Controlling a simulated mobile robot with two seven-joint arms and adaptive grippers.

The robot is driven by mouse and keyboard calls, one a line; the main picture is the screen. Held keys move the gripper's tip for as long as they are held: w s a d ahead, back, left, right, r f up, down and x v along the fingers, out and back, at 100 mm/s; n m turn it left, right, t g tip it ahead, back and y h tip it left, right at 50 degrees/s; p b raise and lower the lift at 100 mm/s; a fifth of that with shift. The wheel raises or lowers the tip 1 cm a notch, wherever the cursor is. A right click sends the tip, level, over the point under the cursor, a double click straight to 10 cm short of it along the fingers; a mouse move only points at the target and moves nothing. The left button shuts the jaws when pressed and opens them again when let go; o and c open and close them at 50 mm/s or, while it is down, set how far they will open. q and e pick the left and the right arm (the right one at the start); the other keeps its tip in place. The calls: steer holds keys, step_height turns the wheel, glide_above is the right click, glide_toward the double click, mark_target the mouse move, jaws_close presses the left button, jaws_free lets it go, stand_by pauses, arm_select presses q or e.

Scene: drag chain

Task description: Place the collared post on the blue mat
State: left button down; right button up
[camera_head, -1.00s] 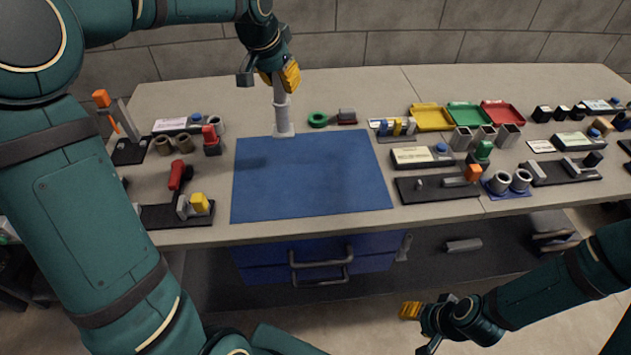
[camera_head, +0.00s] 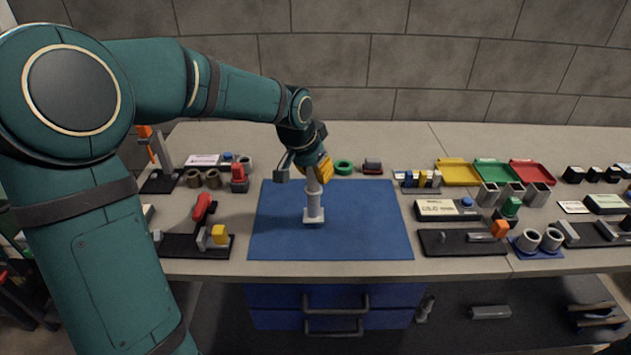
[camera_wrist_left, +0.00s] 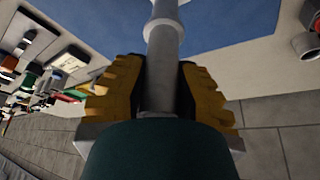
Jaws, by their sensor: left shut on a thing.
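The collared post (camera_head: 314,199) is a pale grey upright rod with a collar and a square foot. My left gripper (camera_head: 312,170) is shut on its upper end. In the left wrist view the post (camera_wrist_left: 164,40) runs up between the yellow fingers of the gripper (camera_wrist_left: 158,95). The blue mat (camera_head: 360,225) lies flat on the bench, and the post's foot is over its middle in the head view. I cannot tell whether the foot touches the mat or hangs just above it. My right gripper is not in view.
A green ring (camera_head: 343,168) and a small dark red block (camera_head: 372,167) lie behind the mat. A red-handled fixture (camera_head: 203,208) stands left of the mat. Trays, including a yellow one (camera_head: 458,172), and a device box (camera_head: 446,209) are to the right. The mat is otherwise bare.

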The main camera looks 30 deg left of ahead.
arm_select(q)
steer(key=shift+f, duration=1.15)
steer(key=shift+f+b, duration=0.1)
steer(key=shift+b, duration=0.2)
steer(key=c, duration=0.9)
jaws_free()
steer(key=shift+o, duration=0.2)
steer(key=shift+r+p, duration=0.3)
steer(key=shift+r, duration=0.1)
steer(key=p+v, duration=0.2)
steer(key=v, duration=0.9)
steer(key=shift+r, duration=0.3)
